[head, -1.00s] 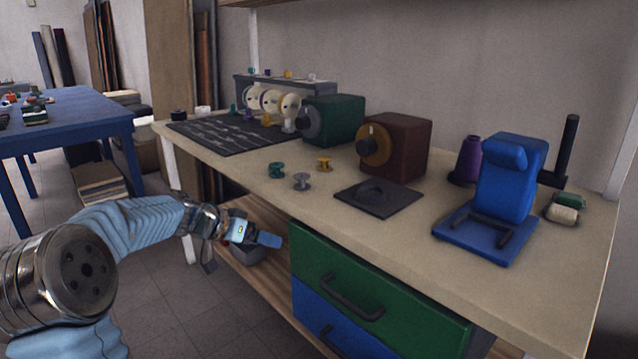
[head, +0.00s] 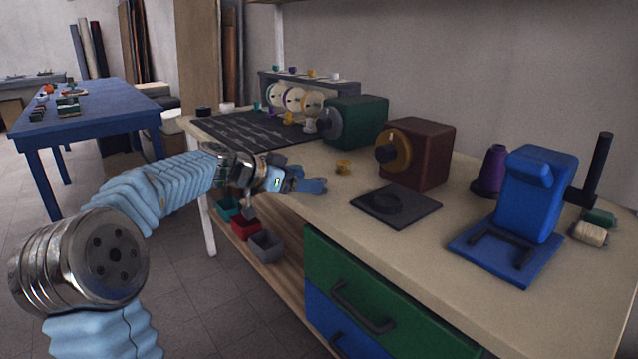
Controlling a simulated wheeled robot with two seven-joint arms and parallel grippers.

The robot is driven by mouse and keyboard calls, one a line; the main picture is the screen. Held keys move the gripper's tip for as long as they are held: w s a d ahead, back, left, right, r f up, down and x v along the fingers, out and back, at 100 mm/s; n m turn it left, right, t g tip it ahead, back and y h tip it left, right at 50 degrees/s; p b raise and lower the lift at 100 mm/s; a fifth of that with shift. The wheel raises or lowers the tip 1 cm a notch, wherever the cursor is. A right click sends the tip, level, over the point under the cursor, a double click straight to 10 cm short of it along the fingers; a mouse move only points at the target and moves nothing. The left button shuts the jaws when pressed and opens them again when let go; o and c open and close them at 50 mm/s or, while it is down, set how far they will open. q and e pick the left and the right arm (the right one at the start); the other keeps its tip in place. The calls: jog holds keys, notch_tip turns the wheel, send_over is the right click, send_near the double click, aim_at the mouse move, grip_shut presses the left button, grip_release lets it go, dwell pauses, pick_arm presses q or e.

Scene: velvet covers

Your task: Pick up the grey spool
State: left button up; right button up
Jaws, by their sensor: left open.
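The grey spool does not show now; my left gripper (head: 316,182) covers the place on the workbench (head: 345,187) where it stood earlier. The teal spool that stood beside it is hidden too. My left gripper is open, over the workbench's front edge area, with its blue fingers pointing right. I cannot tell how far the fingers are from the grey spool or whether they touch it. A yellow spool (head: 343,167) stands on the bench just behind and right of the fingertips. My right gripper is out of view.
A dark square pad (head: 396,206) lies right of the fingers. A maroon box with an orange dial (head: 425,152) and a green box (head: 358,121) stand behind. A blue stand (head: 530,195) and a purple cone (head: 490,172) are at right. Coloured bins (head: 265,247) sit on the shelf below.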

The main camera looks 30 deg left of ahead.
pick_arm(q)
jog(key=x, duration=0.3)
jog(key=shift+w+p, duration=0.25)
jog(key=shift+p, duration=0.1)
jog(key=c, duration=1.1)
jog(key=shift+r, duration=0.1)
